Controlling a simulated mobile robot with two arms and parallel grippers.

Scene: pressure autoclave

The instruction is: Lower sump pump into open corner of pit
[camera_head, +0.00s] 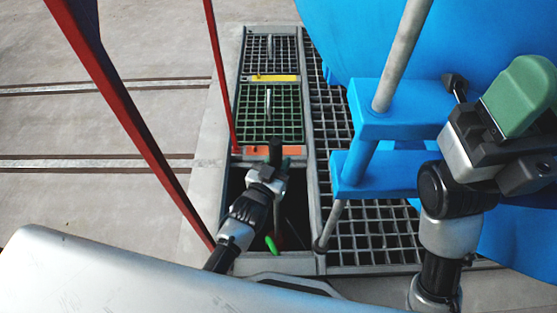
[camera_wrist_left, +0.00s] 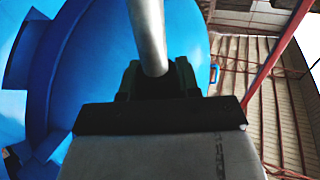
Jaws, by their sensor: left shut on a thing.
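My left gripper (camera_head: 276,166) is over the open corner of the pit (camera_head: 236,188), at the near end of the grated channel. In the left wrist view the gripper (camera_wrist_left: 157,82) closes around a grey metal pipe (camera_wrist_left: 148,35). Below the gripper, a bright green part (camera_head: 271,244) shows in the opening; the rest of the pump is hidden by my arm and shadow. My right gripper (camera_head: 498,120) is at the right, beside the blue steps; its fingers are unclear.
Green (camera_head: 270,112) and grey (camera_head: 271,52) grates cover the channel beyond an orange strip (camera_head: 266,151). Grating (camera_head: 375,232) lies to the right. Blue steps (camera_head: 378,172) with a grey rail (camera_head: 402,50) stand close right. Red posts (camera_head: 130,110) rise at left. Concrete floor is clear beyond.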

